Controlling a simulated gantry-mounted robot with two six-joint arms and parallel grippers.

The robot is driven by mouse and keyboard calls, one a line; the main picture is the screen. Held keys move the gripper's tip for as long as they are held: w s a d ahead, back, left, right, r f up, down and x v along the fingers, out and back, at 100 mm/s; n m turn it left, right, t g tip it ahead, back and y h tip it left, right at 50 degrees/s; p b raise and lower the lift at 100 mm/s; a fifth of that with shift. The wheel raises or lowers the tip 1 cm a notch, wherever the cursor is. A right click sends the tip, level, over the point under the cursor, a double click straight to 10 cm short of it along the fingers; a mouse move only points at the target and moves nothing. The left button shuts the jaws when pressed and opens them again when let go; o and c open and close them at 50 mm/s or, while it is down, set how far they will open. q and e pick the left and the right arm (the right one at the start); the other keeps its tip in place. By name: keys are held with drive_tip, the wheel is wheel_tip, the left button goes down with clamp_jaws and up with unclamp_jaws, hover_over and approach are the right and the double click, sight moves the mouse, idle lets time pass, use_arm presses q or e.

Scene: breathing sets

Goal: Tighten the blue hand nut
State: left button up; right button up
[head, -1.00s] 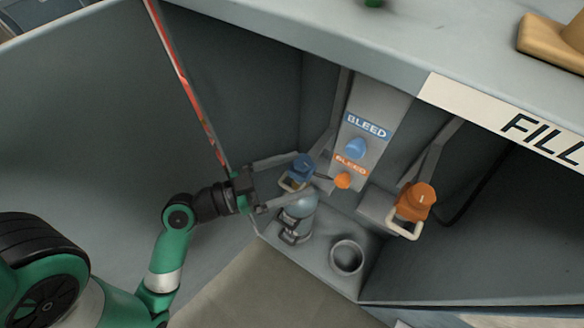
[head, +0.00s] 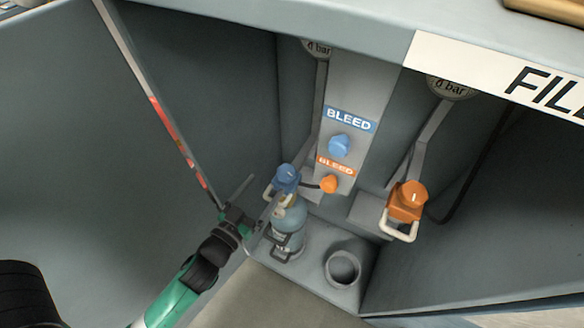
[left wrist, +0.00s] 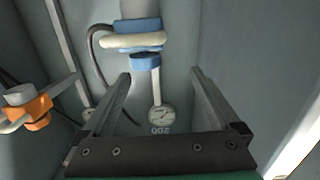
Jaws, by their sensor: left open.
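A blue fitting (head: 286,178) with a pale loop handle sits at the top of a grey-blue cylinder (head: 288,226) in the left bay. In the left wrist view, the blue fitting (left wrist: 138,25) shows above its pale loop, and a smaller blue nut (left wrist: 146,62) lies under it. My left gripper (head: 264,194) is open and empty, just left of the fitting and the cylinder top. In the left wrist view, the nut lies between the open fingers (left wrist: 160,76), beyond their tips; I cannot tell the exact gap. My right gripper is not in view.
A blue bleed knob (head: 340,145) and an orange one (head: 329,184) stand on the panel. An orange fitting with a pale loop (head: 408,202) hangs at right. An empty round holder (head: 343,268) stands beside the cylinder. Bay walls are close on the left.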

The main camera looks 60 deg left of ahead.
sight(292, 166)
use_arm(q)
drive_tip(key=shift+w+d+f+m+t, duration=0.1)
drive_tip(key=shift+d+m+t, duration=0.15)
drive_tip(key=shift+d, duration=0.3)
drive_tip(key=shift+w+d+f+m+t, duration=0.1)
drive_tip(key=shift+d+m+t, duration=0.15)
drive_tip(key=shift+d, duration=0.3)
drive_tip(key=shift+w+a+r, duration=0.15)
drive_tip(key=shift+w, duration=0.1)
drive_tip(key=p+x, duration=0.2)
drive_tip(key=x, duration=0.9)
drive_tip(key=shift+w+p, duration=0.1)
drive_tip(key=shift+p, duration=0.3)
drive_tip(key=shift+c, duration=0.2)
